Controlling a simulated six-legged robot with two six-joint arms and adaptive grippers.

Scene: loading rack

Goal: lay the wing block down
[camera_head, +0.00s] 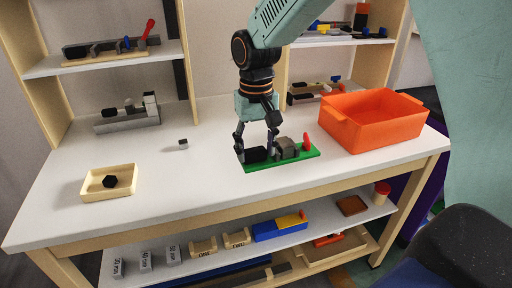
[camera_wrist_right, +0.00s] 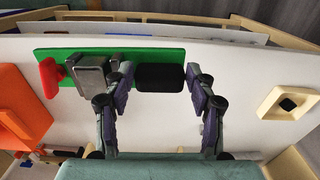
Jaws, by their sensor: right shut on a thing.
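A black block (camera_wrist_right: 160,78) with rounded ends is between the fingers of my right gripper (camera_wrist_right: 160,88), at one end of a green base plate (camera_wrist_right: 150,52). In the head view my right gripper (camera_head: 257,142) points down at the left part of the green plate (camera_head: 295,158), shut on the black block (camera_head: 255,155). I take this block for the wing block, but its shape does not make that certain. A grey clamp-like block (camera_head: 286,147) and a red lever (camera_head: 306,142) stand on the plate beside it. I cannot tell whether the block touches the plate. My left gripper is not in view.
An orange bin (camera_head: 372,122) stands right of the plate. A shallow wooden tray (camera_head: 92,192) with a dark piece (camera_head: 110,181) is at the left. A small grey piece (camera_head: 183,144) and a grey fixture (camera_head: 128,118) lie farther back. The table between tray and plate is clear.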

